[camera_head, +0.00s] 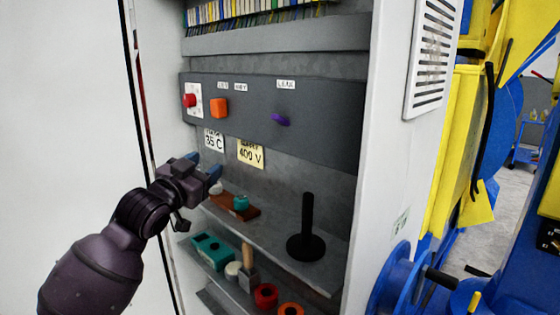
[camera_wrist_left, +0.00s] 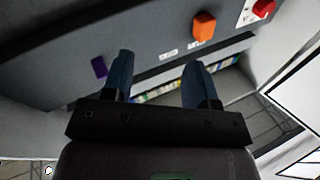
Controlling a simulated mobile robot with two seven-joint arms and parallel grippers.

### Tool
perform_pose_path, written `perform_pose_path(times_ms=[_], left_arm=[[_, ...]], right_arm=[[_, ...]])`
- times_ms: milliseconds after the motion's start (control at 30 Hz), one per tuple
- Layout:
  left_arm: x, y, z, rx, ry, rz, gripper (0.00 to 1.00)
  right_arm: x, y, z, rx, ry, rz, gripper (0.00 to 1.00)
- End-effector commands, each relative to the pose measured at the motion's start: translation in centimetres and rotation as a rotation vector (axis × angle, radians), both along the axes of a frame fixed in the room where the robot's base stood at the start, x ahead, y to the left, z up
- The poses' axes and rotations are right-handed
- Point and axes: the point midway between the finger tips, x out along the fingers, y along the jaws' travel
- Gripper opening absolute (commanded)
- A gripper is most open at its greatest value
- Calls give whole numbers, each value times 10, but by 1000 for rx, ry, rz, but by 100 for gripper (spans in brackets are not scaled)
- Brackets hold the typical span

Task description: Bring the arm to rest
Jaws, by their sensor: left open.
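My left gripper (camera_head: 206,168) reaches into the open cabinet from the left in the head view. Its two blue fingers are apart with nothing between them. In the left wrist view the open fingers (camera_wrist_left: 160,80) point toward the panel, apart from the orange knob (camera_wrist_left: 204,26), the red button (camera_wrist_left: 263,8) and the purple knob (camera_wrist_left: 99,66). My right gripper is in neither view.
The upper shelf (camera_head: 270,238) holds a black upright post on a round base (camera_head: 307,235) and a teal piece (camera_head: 241,203) on a brown block. The lower shelf holds a green box (camera_head: 212,252) and red and orange rings. The white cabinet wall (camera_head: 390,170) bounds the right side.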

Motion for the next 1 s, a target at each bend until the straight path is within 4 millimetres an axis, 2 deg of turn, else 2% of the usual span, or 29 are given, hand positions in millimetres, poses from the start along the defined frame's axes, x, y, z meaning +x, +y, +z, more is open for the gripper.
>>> perform_pose_path(times_ms=[33, 267, 467, 767, 1000], left_arm=[[-5, 6, -26, -8, 12, 19, 53], [-37, 32, -123, -16, 56, 103, 53], [-78, 54, -206, -20, 137, 182, 53], [-166, 85, -328, -34, 345, 304, 53], [-256, 102, -413, -71, 554, 395, 53]], right_arm=[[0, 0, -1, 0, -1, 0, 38], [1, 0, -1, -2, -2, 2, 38], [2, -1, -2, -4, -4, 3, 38], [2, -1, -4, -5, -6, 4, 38], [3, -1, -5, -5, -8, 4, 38]])
